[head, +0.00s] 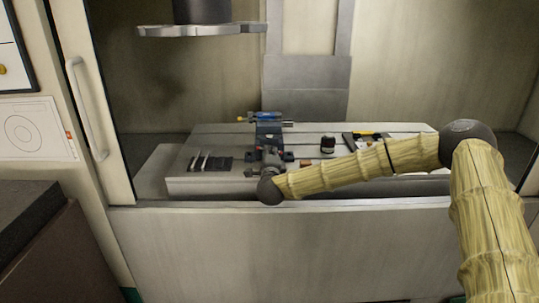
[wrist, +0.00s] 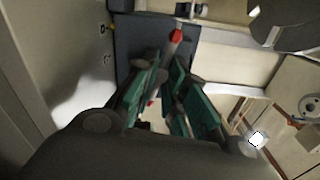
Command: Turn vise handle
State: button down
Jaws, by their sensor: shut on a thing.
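The vise (head: 268,130), grey with a blue part at the back, stands on the slotted machine table in the head view. My gripper (head: 269,158) is at the near end of the vise, with my arm reaching in from the right. In the wrist view, my gripper's green fingers (wrist: 166,78) close around the vise handle (wrist: 176,36), a thin bar with a red end that sticks out past the fingertips. The handle is hidden behind my wrist in the head view, and its middle is partly covered by the fingers in the wrist view.
Several thin tools (head: 200,161) and dark blocks lie left of the vise on the machine table (head: 350,130). A dark round item (head: 327,146) and a yellow-black tool (head: 372,135) lie to the right. The cabinet's front wall (head: 330,240) stands below, and a spindle (head: 202,14) hangs above.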

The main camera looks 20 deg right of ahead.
jog(key=shift+f+n, duration=0.1)
jog(key=shift+n, duration=0.6)
jog(key=c, duration=1.4)
grip_release()
jog(key=shift+w, duration=0.1)
jog(key=shift+o, duration=0.2)
jog(key=shift+s, duration=0.2)
jog(key=v, duration=1.1)
jog(key=shift+s, duration=0.4)
jog(key=shift+a, duration=0.1)
